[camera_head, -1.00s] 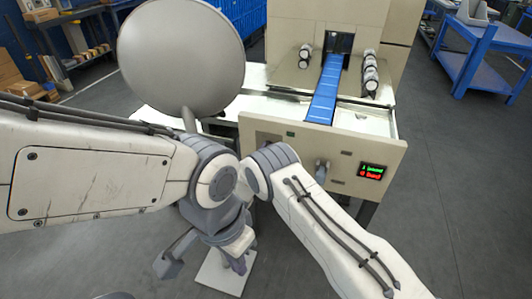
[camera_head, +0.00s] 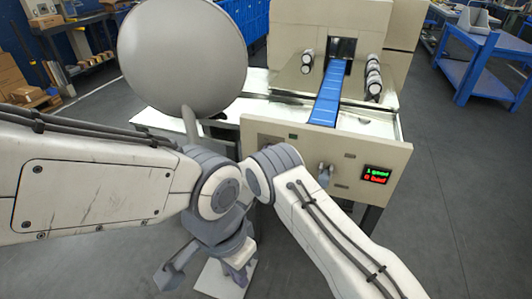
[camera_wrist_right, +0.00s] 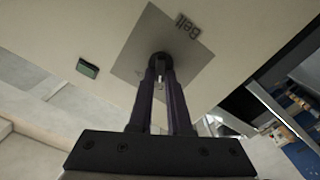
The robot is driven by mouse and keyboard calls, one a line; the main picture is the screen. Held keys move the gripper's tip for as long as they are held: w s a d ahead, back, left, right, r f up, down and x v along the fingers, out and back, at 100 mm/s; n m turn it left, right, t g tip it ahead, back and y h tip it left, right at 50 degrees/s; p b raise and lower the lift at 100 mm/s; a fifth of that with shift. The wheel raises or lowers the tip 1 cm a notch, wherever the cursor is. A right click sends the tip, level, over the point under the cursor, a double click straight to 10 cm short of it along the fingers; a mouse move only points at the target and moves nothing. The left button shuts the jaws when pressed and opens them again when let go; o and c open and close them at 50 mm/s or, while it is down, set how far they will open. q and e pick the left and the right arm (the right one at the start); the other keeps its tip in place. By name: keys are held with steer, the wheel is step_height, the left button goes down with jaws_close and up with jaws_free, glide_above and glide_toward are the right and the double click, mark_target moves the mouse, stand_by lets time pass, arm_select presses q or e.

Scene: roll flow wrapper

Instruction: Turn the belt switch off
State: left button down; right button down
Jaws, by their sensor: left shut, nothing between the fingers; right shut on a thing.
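The machine's cream front panel (camera_head: 350,145) stands in the middle of the head view. In the right wrist view, the belt switch (camera_wrist_right: 160,65) is a small dark knob on a grey plate labelled "Belt" (camera_wrist_right: 186,25). My right gripper (camera_wrist_right: 160,75) is at the panel with its two fingers shut on this knob. In the head view, the switch and the right gripper are hidden behind my arms. My left gripper (camera_head: 240,276) hangs low in front of the machine, away from the panel, shut and empty.
A grey handle (camera_head: 325,175) sticks out of the panel. A display (camera_head: 376,174) beside it shows green and red text. A blue belt (camera_head: 329,93) runs into the machine, with rollers (camera_head: 373,78) beside it. A blue table (camera_head: 485,60) stands right. Floor at lower right is clear.

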steer(key=shift+f, duration=0.1)
stand_by(0.3)
steer(key=c, duration=0.9)
jaws_free()
steer(key=shift+o, duration=0.2)
